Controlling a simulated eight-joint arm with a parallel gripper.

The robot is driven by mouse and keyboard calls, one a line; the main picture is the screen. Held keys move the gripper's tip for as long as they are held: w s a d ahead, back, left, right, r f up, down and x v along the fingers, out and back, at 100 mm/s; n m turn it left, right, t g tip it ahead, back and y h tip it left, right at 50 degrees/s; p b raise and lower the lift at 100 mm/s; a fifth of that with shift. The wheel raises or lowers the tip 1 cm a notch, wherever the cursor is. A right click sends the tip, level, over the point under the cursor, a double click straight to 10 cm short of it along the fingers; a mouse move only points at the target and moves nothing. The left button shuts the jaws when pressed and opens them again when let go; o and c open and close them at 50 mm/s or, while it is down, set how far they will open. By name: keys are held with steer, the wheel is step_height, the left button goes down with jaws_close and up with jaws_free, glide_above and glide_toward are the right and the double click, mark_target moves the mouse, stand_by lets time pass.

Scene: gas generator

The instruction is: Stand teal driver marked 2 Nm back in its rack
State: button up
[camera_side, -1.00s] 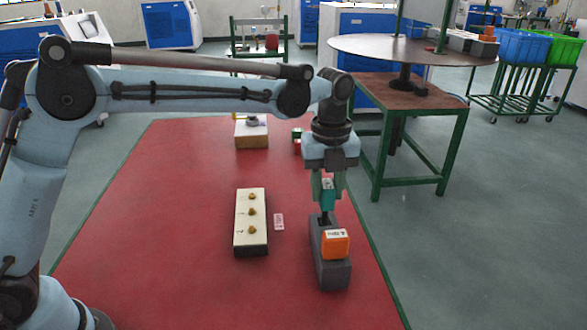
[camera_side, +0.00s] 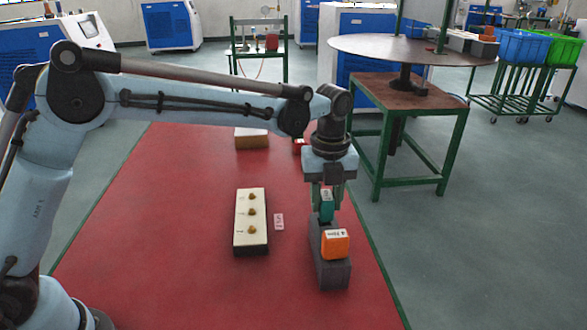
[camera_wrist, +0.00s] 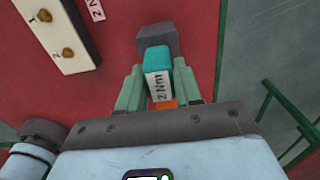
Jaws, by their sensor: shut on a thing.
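The teal driver (camera_side: 326,205) is upright between the fingers of my gripper (camera_side: 326,210), which is shut on it. Its "2 Nm" label (camera_wrist: 158,84) faces the camera in the wrist view. The dark grey rack (camera_side: 332,273) stands below, and the driver's teal handle meets the top of its far end in the side view. The driver's shaft is hidden. An orange driver (camera_side: 335,244) with a white label stands in the near part of the same rack; only a bit of orange (camera_wrist: 166,103) shows in the wrist view.
A cream-topped block (camera_side: 250,220) with several brass knobs lies left of the rack, with a pink tag (camera_side: 279,221) beside it. A tan box (camera_side: 251,139) and a red object (camera_side: 298,146) are farther back. The red mat (camera_side: 180,230) is clear on the left.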

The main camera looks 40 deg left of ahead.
steer(key=shift+f, duration=0.75)
steer(key=o, duration=1.1)
step_height(320, 180, up, 12)
steer(key=shift+r, duration=0.1)
